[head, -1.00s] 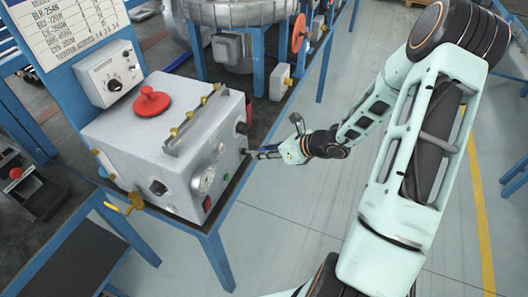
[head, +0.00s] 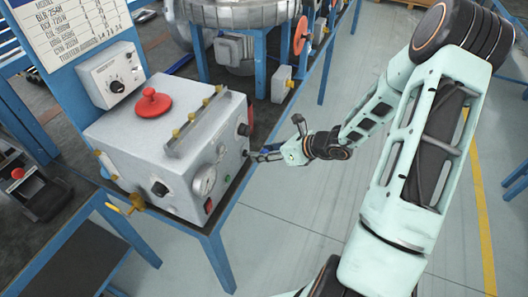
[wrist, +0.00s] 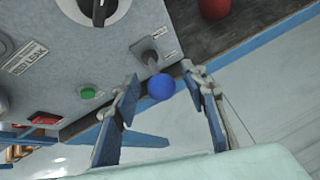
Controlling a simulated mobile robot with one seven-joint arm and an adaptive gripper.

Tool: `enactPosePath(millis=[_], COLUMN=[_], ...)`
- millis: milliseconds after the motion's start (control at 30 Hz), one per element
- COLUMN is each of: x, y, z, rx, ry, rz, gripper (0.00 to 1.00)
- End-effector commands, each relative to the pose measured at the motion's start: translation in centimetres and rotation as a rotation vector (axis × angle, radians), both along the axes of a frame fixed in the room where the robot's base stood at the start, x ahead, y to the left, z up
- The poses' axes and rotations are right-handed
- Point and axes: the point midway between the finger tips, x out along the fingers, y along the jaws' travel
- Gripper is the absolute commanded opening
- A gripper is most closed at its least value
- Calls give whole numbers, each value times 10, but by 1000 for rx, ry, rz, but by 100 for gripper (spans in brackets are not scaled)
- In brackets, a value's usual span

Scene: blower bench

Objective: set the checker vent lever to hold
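The checker (head: 140,165) is a grey box on a blue bench. In the wrist view a short lever with a grey stem and a blue ball knob (wrist: 161,87) sticks out from the checker's panel (wrist: 60,65). Small white labels sit around the lever's base, too small to read. My gripper (wrist: 160,76) is open, with one finger on each side of the blue knob. I cannot tell whether either finger touches it. In the head view my gripper (head: 262,155) is at the checker's right side and hides the lever there.
Near the lever are a black knob (wrist: 103,10), a green button (wrist: 87,93) and a red switch (wrist: 45,118). A red ball (wrist: 214,7) shows beyond the panel. On the box top is a red handwheel (head: 152,103). The floor (head: 290,225) right of the bench is clear.

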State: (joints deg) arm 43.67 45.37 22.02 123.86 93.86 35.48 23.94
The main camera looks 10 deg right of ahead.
Motion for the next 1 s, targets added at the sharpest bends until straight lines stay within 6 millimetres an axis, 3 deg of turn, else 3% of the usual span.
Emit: enactPosePath(millis=[600, 1000], x=[-56, -64], y=[-60, -67], z=[63, 71], rx=[-1, 1], ry=[-4, -2], rz=[-1, 0], gripper=[40, 40])
